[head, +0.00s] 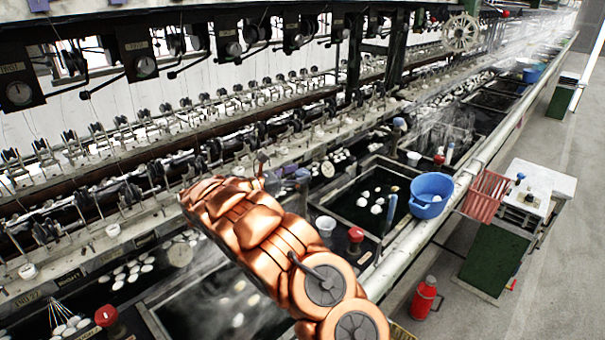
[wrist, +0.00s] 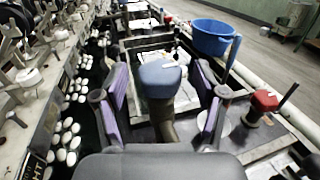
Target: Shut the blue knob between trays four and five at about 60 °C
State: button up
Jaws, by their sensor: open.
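The blue knob (wrist: 160,76) stands upright on a dark stem in the middle of the wrist view. My gripper (wrist: 163,88) is open, with one purple-padded finger to the left of the knob and one to the right. Gaps show between the knob and both fingers; whether it is fully between the pads I cannot tell. In the head view a blue knob (head: 303,175) shows just beyond my copper-coloured arm, which hides most of the gripper. No temperature reading is legible.
A red knob (wrist: 264,101) stands right of my gripper; it also shows in the head view (head: 355,235). A blue basin (head: 432,188) sits on the rail beyond. White cocoons float in the dark trays. Reeling hardware lines the left.

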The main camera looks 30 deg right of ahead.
jog(key=a, duration=1)
jog(key=shift+w, duration=0.25)
dwell(1.5)
